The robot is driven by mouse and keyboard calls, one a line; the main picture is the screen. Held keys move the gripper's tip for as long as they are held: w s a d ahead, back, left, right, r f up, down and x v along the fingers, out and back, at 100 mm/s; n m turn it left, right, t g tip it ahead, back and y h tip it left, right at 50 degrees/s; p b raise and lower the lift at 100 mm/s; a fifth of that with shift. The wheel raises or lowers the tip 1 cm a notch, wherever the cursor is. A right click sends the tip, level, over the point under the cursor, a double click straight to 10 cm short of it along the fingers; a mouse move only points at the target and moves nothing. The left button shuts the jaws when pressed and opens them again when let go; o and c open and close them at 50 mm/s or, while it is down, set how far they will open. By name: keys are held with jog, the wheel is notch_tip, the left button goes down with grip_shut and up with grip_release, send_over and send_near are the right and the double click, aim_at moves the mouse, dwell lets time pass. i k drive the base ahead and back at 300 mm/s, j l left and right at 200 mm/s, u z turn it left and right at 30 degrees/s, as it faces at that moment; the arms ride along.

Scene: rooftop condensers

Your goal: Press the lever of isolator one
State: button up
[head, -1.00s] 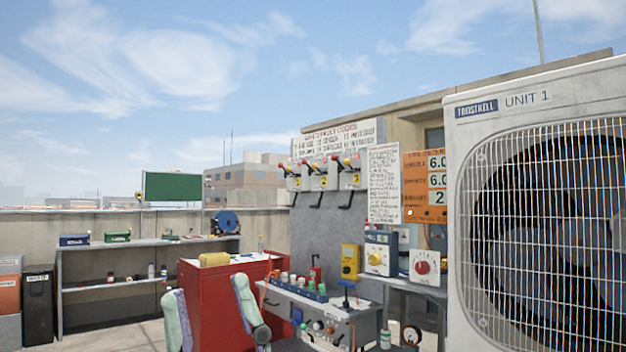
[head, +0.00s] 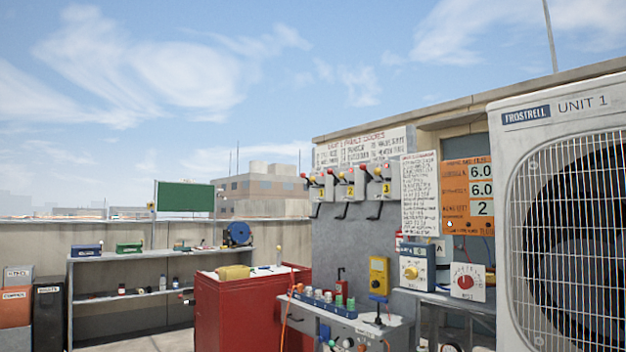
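Isolator one (head: 320,187) is the leftmost of three grey boxes in a row on the grey panel, right of the middle in the head view. A red-knobbed lever (head: 304,176) stands out at its upper left, and a black handle (head: 315,210) hangs below the box. Its number is too small to read clearly. Isolator two (head: 350,183) and isolator three (head: 379,183) stand beside it to the right, with similar red-tipped levers and black handles. My gripper is not in view.
A red cabinet (head: 240,312) and a grey bench (head: 345,330) with instruments stand in front of the panel. A large condenser, Unit 1 (head: 508,200), fills the right side. A shelf (head: 120,256) stands at the left wall.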

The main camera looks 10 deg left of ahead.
aim_at(303, 175)
jog(key=u, duration=0.3)
jog(key=i+u, duration=0.15)
jog(key=i, duration=3.6)
